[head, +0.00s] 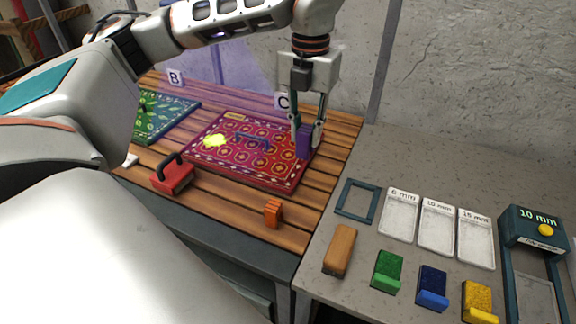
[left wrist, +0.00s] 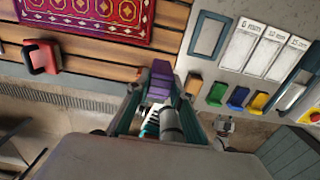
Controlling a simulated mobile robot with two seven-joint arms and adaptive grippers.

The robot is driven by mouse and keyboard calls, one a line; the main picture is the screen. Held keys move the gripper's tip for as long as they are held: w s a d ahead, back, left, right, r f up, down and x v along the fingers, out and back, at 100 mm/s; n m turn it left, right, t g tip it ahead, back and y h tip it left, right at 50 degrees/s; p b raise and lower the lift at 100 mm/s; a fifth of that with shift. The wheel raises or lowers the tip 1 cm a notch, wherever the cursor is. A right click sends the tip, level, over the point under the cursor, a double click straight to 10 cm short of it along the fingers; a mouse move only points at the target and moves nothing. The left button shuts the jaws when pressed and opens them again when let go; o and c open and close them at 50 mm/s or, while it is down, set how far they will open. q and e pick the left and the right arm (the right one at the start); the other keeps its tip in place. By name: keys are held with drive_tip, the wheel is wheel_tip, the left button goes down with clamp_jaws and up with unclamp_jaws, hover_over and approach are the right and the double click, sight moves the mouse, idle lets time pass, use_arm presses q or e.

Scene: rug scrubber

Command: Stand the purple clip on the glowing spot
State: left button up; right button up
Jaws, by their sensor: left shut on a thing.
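The purple clip (head: 303,145) is gripped by my left gripper (head: 307,128), which points down over the right edge of the red rug (head: 228,166). In the left wrist view the purple clip (left wrist: 161,78) sits between the two fingertips (left wrist: 160,92). Whether its lower end touches the rug or hangs above it, I cannot tell. The glowing spot (head: 214,141) is a yellow patch on the left part of the red rug, well left of the clip. My right gripper does not show.
A dark violet arched piece (head: 253,140) is on the rug. A red block with a handle (head: 172,176) and an orange clip (head: 273,213) stand on the slatted bench. A green rug (head: 158,120) lies left. The grey table (head: 400,165) holds coloured blocks and white trays.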

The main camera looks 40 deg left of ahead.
use_arm(q)
wheel_tip(320, 180, down, 17)
idle(0.5)
drive_tip(key=shift+f, duration=0.2)
drive_tip(key=o, duration=0.9)
drive_tip(key=shift+c, duration=0.2)
